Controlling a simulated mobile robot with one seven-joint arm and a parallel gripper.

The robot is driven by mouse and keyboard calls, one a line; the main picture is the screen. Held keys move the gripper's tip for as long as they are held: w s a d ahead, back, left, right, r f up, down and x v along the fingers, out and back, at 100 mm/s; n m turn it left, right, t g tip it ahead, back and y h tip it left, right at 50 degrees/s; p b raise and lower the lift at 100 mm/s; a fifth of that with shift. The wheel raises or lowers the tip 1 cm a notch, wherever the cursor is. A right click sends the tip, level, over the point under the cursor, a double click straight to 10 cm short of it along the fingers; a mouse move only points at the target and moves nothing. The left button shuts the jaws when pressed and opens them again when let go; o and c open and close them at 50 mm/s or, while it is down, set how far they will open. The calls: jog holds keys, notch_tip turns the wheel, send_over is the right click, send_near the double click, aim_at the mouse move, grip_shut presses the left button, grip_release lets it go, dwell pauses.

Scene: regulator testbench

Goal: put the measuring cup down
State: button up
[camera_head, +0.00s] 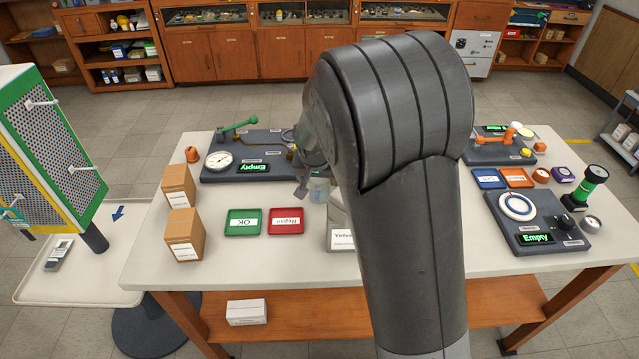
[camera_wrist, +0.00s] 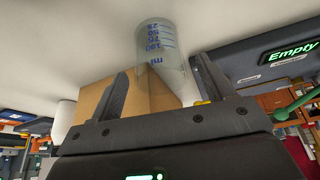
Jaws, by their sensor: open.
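The measuring cup (camera_head: 319,189) is clear with blue markings. In the head view it shows on the white table just left of my arm, partly hidden by it. In the wrist view, which is turned over, the cup (camera_wrist: 160,48) has its base towards the tabletop and appears to stand upright on it. My gripper (camera_wrist: 161,67) is open, its two fingers apart on either side of the cup in the picture. Whether a finger touches the cup cannot be told. In the head view my gripper (camera_head: 306,180) is beside the cup, mostly hidden by my arm.
A green tray (camera_head: 244,222) and a red tray (camera_head: 286,221) lie left of the cup. Two cardboard boxes (camera_head: 183,234) stand further left. A device with a gauge and an "Empty" display (camera_head: 253,168) is behind. A grey labelled bin (camera_head: 341,239) is in front, partly hidden.

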jog(key=v, duration=0.8)
jog(key=shift+r, duration=0.15)
jog(key=s+d+r+t+y, duration=0.1)
jog(key=s+r, duration=0.2)
jog(key=s+d+r+n, duration=0.1)
jog(key=s+d+r, duration=0.1)
jog(key=s+r, duration=0.1)
jog(key=s+d+r+t+y, duration=0.1)
jog(key=s+d+r, duration=0.1)
jog(key=s+r, duration=0.2)
jog(key=shift+d+r+n+t+y, duration=0.15)
jog(key=shift+r+n+t+y, duration=0.2)
jog(key=shift+r, duration=0.4)
jog(key=s+d+g+h, duration=0.1)
jog(key=s+d, duration=0.2)
jog(key=s, duration=0.5)
jog(key=s+d+f+h, duration=0.1)
jog(key=s+d, duration=0.3)
jog(key=s, duration=0.5)
jog(key=shift+s+d+g, duration=0.2)
jog(key=shift+s+g, duration=0.15)
jog(key=shift+f, duration=0.1)
